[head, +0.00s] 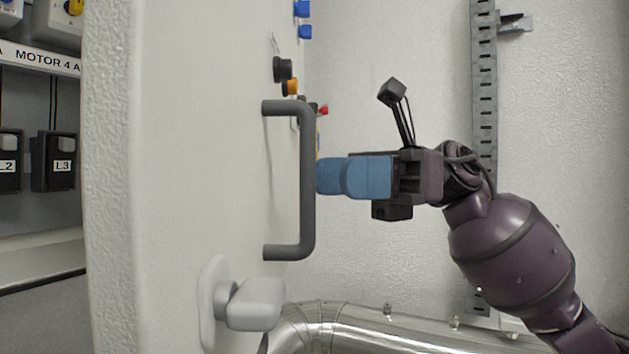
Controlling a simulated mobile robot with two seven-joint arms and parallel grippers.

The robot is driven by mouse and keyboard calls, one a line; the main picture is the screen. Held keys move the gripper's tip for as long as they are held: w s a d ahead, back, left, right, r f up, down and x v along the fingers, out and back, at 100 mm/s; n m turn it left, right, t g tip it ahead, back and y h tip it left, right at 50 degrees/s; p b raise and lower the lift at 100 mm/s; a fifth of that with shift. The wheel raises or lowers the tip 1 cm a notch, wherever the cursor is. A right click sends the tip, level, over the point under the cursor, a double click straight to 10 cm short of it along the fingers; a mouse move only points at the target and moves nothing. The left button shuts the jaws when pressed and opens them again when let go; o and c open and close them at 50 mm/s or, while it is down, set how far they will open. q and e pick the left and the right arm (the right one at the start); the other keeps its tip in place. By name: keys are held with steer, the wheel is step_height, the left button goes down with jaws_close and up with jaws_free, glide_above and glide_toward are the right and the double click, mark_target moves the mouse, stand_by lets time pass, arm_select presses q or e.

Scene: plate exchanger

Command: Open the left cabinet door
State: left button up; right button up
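The cabinet door (180,170) is pale and fills the left middle of the head view, standing open with its thick edge (108,180) towards me. Its dark grey bar handle (307,185) is upright on the door's face. My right gripper (325,177), with blue fingers, comes in from the right. Its fingertips are right beside the middle of the handle bar. I cannot tell whether they touch it, or whether the fingers are apart. My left gripper is not in view.
A light grey turn latch (250,303) sits below the handle. Left of the door edge, the cabinet interior shows switches labelled L2 and L3 (54,160). A shiny metal pipe (370,332) runs low behind. A slotted rail (485,90) stands on the wall. Small coloured knobs (284,69) stick out above the handle.

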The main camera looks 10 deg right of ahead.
steer(key=v, duration=0.6)
steer(key=shift+d, duration=0.2)
steer(key=shift+w, duration=0.15)
